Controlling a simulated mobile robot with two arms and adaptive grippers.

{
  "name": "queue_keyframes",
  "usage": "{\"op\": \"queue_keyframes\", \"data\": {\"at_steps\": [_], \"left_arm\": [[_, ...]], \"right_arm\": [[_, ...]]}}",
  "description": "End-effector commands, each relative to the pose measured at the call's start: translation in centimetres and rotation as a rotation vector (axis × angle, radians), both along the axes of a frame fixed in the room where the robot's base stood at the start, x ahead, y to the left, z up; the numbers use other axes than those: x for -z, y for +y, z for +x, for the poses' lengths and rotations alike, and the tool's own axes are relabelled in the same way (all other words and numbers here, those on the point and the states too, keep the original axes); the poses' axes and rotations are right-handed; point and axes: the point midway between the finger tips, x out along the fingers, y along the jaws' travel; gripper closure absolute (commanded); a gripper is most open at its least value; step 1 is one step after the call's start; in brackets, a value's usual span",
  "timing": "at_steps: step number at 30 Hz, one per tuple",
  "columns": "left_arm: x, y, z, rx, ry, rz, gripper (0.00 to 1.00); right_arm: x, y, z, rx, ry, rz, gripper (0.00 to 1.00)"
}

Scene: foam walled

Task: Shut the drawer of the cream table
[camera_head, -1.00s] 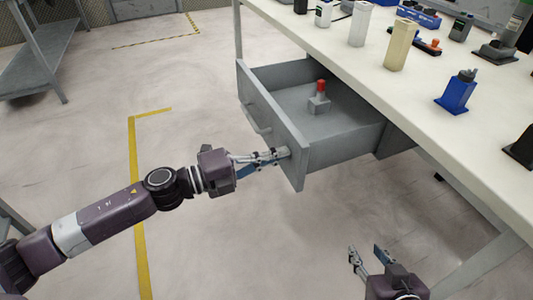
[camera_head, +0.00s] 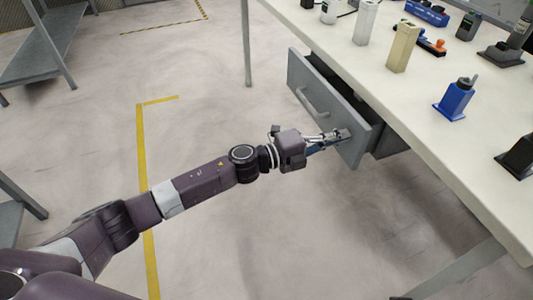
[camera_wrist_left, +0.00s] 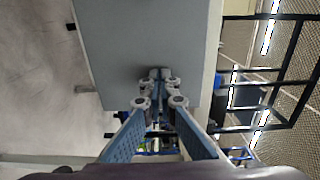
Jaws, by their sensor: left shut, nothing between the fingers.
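The cream table (camera_head: 437,130) stands at the right in the head view. Its grey drawer (camera_head: 357,151) is part-way out, with only a narrow dark gap showing behind its front panel; its inside is mostly hidden. The bar handle (camera_head: 312,103) is on the left part of the front. My left gripper (camera_head: 345,134) is shut and empty, its fingertips against the drawer front to the right of the handle. In the left wrist view the shut fingertips (camera_wrist_left: 160,76) meet the flat grey drawer front (camera_wrist_left: 145,35). My right gripper is out of view.
Bottles and boxes stand on the tabletop, among them a blue bottle (camera_head: 456,100), a beige block (camera_head: 403,47) and a white block (camera_head: 365,22). A grey shelf (camera_head: 45,45) stands at the far left. The floor (camera_head: 265,235) before the drawer is clear.

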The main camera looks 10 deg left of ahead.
Motion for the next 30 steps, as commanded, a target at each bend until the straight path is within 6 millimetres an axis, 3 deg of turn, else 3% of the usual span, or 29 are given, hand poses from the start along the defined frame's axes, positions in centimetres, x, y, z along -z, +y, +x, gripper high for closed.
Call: {"op": "queue_keyframes", "data": {"at_steps": [6,12,30], "left_arm": [[0.1,-3.4,2.3,0.000,-0.001,-0.001,1.00],[0.1,-5.0,3.4,-0.001,0.000,0.000,1.00],[-0.2,-5.5,3.9,-0.003,-0.002,-0.002,1.00]], "right_arm": [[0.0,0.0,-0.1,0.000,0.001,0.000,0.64],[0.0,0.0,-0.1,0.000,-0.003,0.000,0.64],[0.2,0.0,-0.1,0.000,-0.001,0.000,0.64]]}}
